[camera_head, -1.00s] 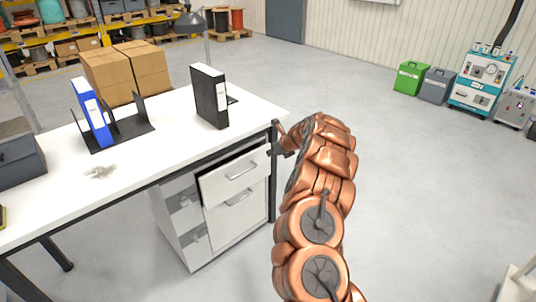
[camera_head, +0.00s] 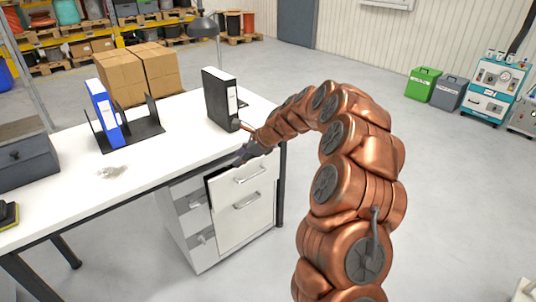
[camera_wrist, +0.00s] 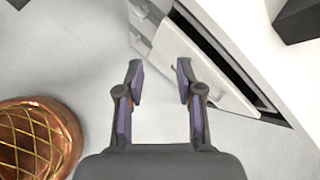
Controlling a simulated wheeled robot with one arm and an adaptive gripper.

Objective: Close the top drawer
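The top drawer (camera_head: 240,181) of the white cabinet under the desk stands partly pulled out, with a dark gap along its top edge. It has a bar handle (camera_head: 249,174) on its front. In the wrist view the open drawer (camera_wrist: 190,62) lies beyond the fingertips, with its dark inside showing toward the right. My gripper (camera_head: 249,152) is at the desk's front edge, above the drawer in the head view. In the wrist view my gripper (camera_wrist: 160,72) has its two fingers apart with nothing between them. I cannot tell whether it touches the drawer.
The white desk (camera_head: 60,195) carries a black binder (camera_head: 220,98), a blue binder (camera_head: 103,112) in a black rack and a grey box (camera_head: 25,155).

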